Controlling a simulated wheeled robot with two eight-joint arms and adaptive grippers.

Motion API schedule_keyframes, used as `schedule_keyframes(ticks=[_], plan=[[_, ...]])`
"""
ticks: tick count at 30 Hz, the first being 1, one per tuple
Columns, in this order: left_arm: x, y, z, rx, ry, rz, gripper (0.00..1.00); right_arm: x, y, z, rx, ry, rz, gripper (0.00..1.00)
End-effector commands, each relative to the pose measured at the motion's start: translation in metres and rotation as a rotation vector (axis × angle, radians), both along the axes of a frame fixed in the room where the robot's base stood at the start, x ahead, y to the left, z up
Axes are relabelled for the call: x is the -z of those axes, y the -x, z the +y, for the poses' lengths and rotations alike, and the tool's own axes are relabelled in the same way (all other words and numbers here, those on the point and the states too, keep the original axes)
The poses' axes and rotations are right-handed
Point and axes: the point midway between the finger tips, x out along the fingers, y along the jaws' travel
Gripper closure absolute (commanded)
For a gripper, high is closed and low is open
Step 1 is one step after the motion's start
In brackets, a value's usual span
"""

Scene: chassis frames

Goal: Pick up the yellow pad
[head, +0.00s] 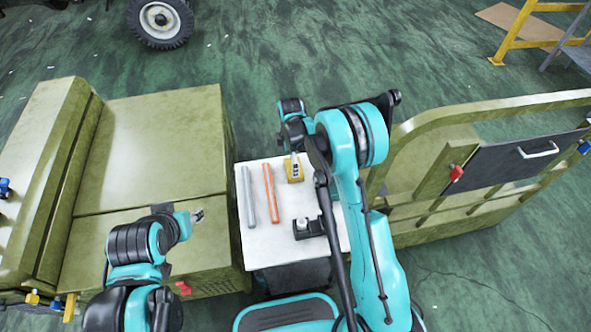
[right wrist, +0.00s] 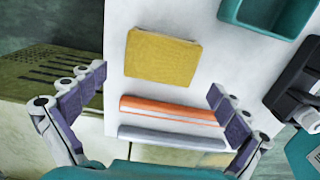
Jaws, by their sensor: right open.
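The yellow pad (right wrist: 161,57) lies flat on the white table top, near its edge, and shows whole in the right wrist view. In the head view only part of the yellow pad (head: 295,176) shows, the rest hidden by my right gripper (head: 295,163). In the right wrist view my right gripper (right wrist: 157,84) is open and empty, its two fingers wide apart, with the pad lying ahead between their lines. My left gripper (head: 198,215) is at the left, over the green chassis frame and away from the pad; its jaws are too small to judge.
An orange bar (head: 270,193) and a grey bar (head: 248,196) lie parallel on the white table (head: 270,247). A black device (head: 308,228) stands near its front. A teal tray (right wrist: 265,14) is beside the pad. Olive frames (head: 165,150) flank the table.

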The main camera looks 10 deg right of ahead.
Motion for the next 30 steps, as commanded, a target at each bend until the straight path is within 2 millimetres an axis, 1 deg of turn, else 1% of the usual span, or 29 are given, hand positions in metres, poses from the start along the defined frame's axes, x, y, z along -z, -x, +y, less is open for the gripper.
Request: schedule_keyframes(ticks=[6,9,16,17,18,21,30], plan=[[0.018,0.000,0.000,0.000,0.000,0.000,0.60,0.035,0.001,-0.008,0.001,0.000,-0.001,0.00],[0.022,0.000,0.000,0.000,0.000,0.000,0.60,0.045,0.001,-0.008,0.001,0.000,-0.001,0.00],[0.020,0.000,0.000,0.000,0.000,0.000,0.60,0.046,0.001,-0.008,0.001,0.000,-0.001,0.00],[0.020,0.000,0.000,0.000,0.000,0.000,0.60,0.046,0.001,-0.008,0.001,0.000,-0.001,0.08],[0.020,0.000,0.000,0.000,0.000,0.000,0.60,0.045,0.001,-0.008,0.001,0.000,-0.001,0.19],[0.020,0.000,0.000,0.000,0.000,0.000,0.60,0.045,0.001,-0.008,0.001,0.000,-0.001,0.43],[0.020,0.000,0.000,0.000,0.000,0.000,0.60,0.045,0.001,-0.008,0.002,0.000,-0.001,0.43]])
